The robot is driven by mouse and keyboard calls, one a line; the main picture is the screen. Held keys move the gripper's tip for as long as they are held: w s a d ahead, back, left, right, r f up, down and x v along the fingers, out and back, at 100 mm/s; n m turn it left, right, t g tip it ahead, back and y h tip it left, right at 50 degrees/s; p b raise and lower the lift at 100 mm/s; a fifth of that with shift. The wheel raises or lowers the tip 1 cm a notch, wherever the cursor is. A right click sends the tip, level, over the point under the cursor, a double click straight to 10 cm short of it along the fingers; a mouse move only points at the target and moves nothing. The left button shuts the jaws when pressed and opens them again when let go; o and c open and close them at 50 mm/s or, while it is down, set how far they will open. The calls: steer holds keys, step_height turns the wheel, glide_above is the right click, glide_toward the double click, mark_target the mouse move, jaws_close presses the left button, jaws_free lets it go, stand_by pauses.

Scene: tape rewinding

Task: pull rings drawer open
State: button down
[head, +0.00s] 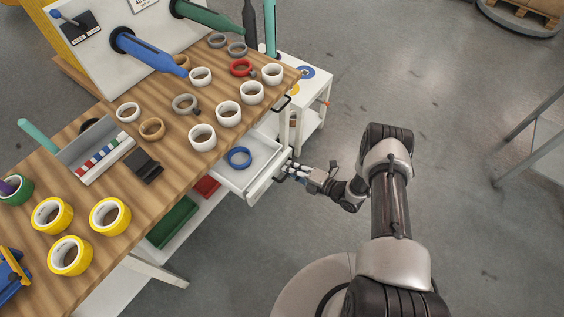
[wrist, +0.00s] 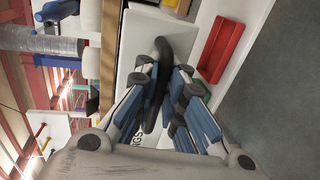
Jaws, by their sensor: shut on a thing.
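The rings drawer (head: 262,179) is a white drawer under the wooden workbench. It stands pulled out, and a blue ring (head: 238,157) lies inside it. My gripper (head: 288,173) is at the drawer's front in the head view. In the wrist view my gripper (wrist: 163,86) is shut around the black drawer handle (wrist: 156,98), with blue-padded fingers on both sides of it. The white drawer front (wrist: 136,58) is behind the handle, with part of a label ending in "NGS" showing. My fingers hide part of the handle and the label.
White tape rolls (head: 202,137) and other rings stand on the wooden workbench (head: 95,180). A red bin (head: 207,186) and a green bin (head: 172,222) sit below. The floor (head: 450,190) to the right is mostly clear.

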steer(key=shift+s+d+r, duration=0.1)
steer(key=shift+s+d, duration=0.3)
steer(key=shift+d, duration=0.2)
steer(key=c, duration=2)
jaws_free()
steer(key=v, duration=1.2)
